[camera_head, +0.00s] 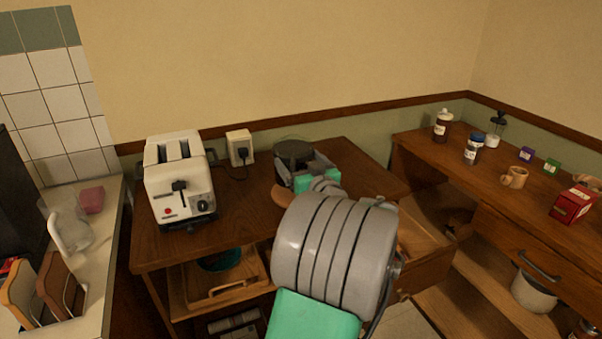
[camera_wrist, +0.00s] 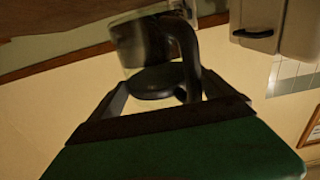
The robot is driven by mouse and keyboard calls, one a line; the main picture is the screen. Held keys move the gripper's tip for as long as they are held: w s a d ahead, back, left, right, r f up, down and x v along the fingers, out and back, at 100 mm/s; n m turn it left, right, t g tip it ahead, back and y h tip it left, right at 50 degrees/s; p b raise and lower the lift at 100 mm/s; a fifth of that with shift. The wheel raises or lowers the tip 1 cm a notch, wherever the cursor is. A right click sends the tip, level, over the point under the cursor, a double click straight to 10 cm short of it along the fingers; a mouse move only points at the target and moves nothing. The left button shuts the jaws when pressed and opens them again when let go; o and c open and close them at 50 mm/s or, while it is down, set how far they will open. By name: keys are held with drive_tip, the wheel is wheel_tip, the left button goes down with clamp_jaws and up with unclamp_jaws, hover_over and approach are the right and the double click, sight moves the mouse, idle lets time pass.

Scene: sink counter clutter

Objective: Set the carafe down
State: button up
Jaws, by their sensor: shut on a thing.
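The carafe (camera_head: 293,150) has a round black lid and shows just beyond my gripper, over the back part of the small wooden table (camera_head: 240,236). My gripper (camera_head: 304,170) is shut on it. In the wrist view the carafe (camera_wrist: 135,45) shows its clear glass body, black lid and black handle, and the handle lies between my fingers (camera_wrist: 165,95). That view is turned over, with the tabletop at the top. My arm hides the carafe's lower part in the head view, so I cannot tell whether its base touches the table.
A white toaster (camera_head: 178,185) stands left of the carafe on the same table. A wall socket with a plug (camera_head: 240,148) is behind. A round brown thing (camera_head: 283,196) lies partly hidden near my gripper.

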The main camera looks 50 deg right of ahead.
drive_tip(key=shift+d+f, duration=0.3)
drive_tip(key=f, duration=0.3)
drive_tip(key=shift+w+d+f, duration=0.1)
drive_tip(key=shift+d+f, duration=0.1)
drive_tip(key=shift+f, duration=0.2)
drive_tip(key=o, duration=1.6)
